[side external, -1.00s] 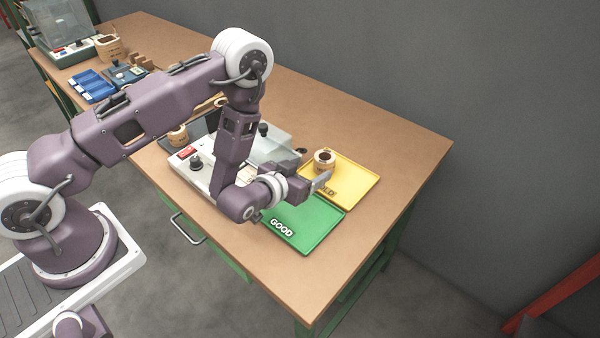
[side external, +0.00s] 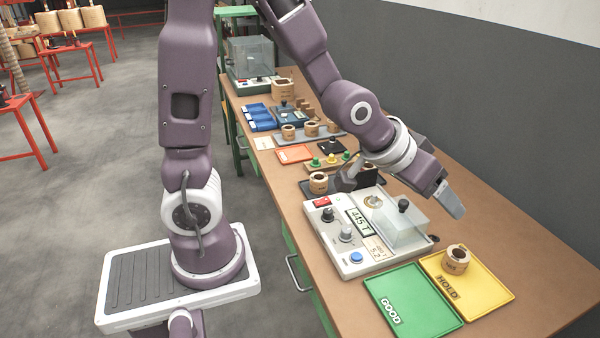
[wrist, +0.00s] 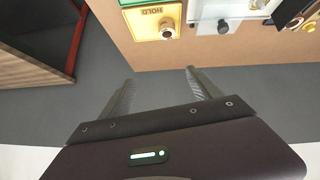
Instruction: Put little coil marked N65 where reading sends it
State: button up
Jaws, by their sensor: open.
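A small tan coil (side external: 456,260) stands upright on the yellow HOLD tray (side external: 482,304); it also shows in the wrist view (wrist: 166,31). Its marking is too small to read, so I cannot tell whether it is N65. My gripper (side external: 451,200) is open and empty, raised above and behind the tester and trays, apart from the coil. The tester (side external: 345,262) has a display reading about 445 T and a clear cover over its right part. A small card on it has text too small to read surely. The green GOOD tray (side external: 410,290) is empty.
More small coils stand farther back: one (side external: 318,182) behind the tester and several on a grey tray (side external: 345,137). An orange tray (side external: 294,154), blue bins (side external: 259,119) and a large coil (side external: 282,88) lie farther along. Bare tabletop lies right of the tester.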

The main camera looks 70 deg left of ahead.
jog(key=s+a+r+g, duration=0.1)
jog(key=s+a+r, duration=0.1)
jog(key=s, duration=0.9)
jog(key=s+a+r+m+g, duration=0.1)
jog(key=s+r, duration=0.4)
jog(key=s, duration=0.6)
jog(key=shift+s+a+g+y, duration=0.3)
jog(key=shift+a+g, duration=0.15)
jog(key=shift+g, duration=0.15)
